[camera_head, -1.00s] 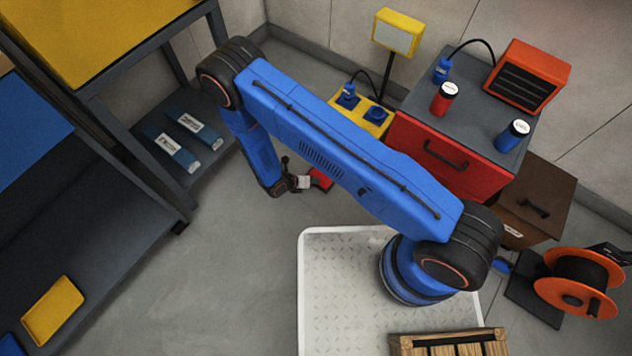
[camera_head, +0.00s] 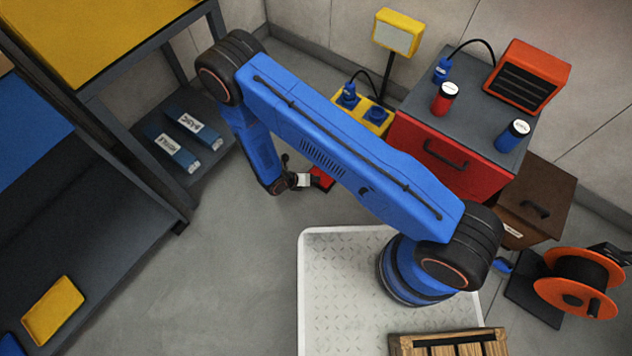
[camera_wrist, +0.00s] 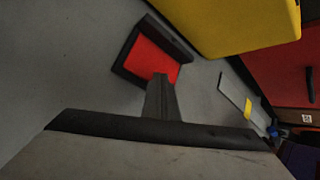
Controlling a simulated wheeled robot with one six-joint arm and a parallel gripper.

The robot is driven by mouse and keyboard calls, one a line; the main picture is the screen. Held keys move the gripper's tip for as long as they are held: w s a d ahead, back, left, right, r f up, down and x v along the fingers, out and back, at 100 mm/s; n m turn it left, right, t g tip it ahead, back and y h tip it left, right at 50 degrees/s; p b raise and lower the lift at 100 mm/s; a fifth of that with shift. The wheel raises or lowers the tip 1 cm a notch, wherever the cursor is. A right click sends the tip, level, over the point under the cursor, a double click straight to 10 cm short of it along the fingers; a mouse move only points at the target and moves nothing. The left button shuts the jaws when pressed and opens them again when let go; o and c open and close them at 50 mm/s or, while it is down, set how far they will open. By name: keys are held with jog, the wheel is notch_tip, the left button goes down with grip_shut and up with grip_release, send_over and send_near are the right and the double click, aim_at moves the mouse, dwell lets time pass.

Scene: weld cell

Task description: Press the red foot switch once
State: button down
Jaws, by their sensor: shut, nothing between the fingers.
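The red foot switch (camera_wrist: 150,60) is on the grey floor in the wrist view, a red pedal in a black frame. My shut, empty gripper (camera_wrist: 161,80) has its fingertips over the lower right part of the red pedal. Whether the tips touch the pedal or hover just above it, I cannot tell. In the head view the foot switch (camera_head: 321,179) is a small red patch, partly hidden by my blue arm, with my gripper (camera_head: 308,181) at its left edge.
A yellow socket box (camera_head: 348,122) stands behind the foot switch, also close by in the wrist view (camera_wrist: 235,22). A red cabinet (camera_head: 430,160) is to the right. A dark shelf rack (camera_head: 120,170) stands at the left. Floor (camera_head: 225,260) between is clear.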

jog(key=shift+r, duration=0.4)
jog(key=shift+r, duration=0.1)
jog(key=shift+w+d+r, duration=0.1)
jog(key=shift+r, duration=2.3)
